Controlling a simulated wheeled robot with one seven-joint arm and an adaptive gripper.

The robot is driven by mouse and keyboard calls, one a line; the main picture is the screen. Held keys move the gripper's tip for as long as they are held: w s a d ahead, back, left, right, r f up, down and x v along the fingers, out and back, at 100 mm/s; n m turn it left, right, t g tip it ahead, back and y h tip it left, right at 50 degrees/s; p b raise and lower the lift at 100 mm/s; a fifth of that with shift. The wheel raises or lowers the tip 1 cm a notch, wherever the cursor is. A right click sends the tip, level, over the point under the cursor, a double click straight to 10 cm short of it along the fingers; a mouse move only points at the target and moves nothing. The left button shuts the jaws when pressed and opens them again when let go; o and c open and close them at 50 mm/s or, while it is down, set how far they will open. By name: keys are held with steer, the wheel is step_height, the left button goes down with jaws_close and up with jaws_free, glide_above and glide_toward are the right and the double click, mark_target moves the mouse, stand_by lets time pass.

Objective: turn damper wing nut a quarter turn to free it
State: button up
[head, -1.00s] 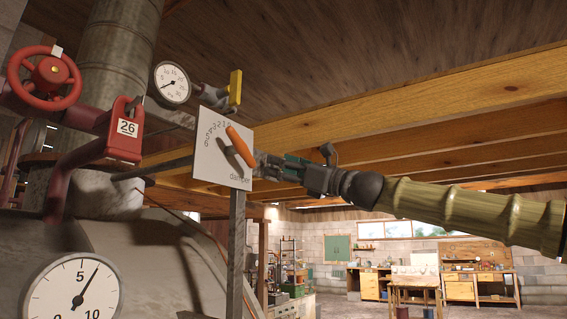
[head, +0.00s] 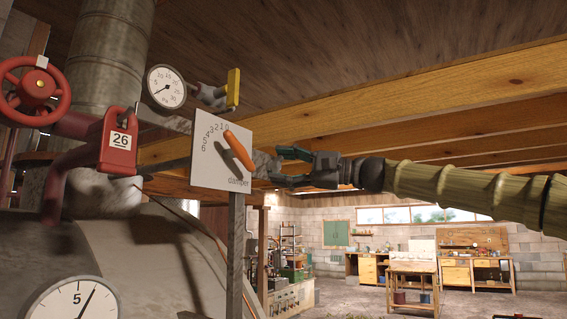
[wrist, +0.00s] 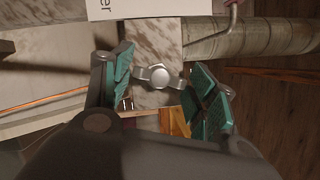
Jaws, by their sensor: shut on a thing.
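The damper wing nut (wrist: 160,76) is a small grey metal piece with a round hub and two wings, seen in the wrist view. My gripper (wrist: 163,85) has its teal pads on either side of it, shut on its wings. In the head view my gripper (head: 270,168) reaches from the right to just behind the damper plate (head: 207,170). That white plate carries a number scale and the word damper. The orange damper handle (head: 238,151) on its front slants from upper left to lower right. The nut cannot be made out in the head view.
A red valve wheel (head: 38,88), a red lock marked 26 (head: 119,150), a small gauge (head: 166,87) and a yellow-handled valve (head: 232,90) surround the plate. A larger gauge (head: 75,308) is at lower left. Wooden beams run overhead; the right side is open room.

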steer(key=shift+r+n+g+h+p, duration=0.15)
steer(key=shift+n+h+p, duration=0.2)
steer(key=shift+n, duration=0.7)
steer(key=shift+n+g+h+p, duration=0.15)
steer(key=shift+n+h+p, duration=0.2)
steer(key=shift+n, duration=0.7)
steer(key=o, duration=1.1)
steer(key=shift+s, duration=0.1)
steer(key=d, duration=0.4)
steer(key=s+d, duration=0.1)
steer(key=d, duration=0.3)
steer(key=s+d, duration=0.1)
steer(key=d, duration=0.3)
steer(key=shift+s, duration=0.15)
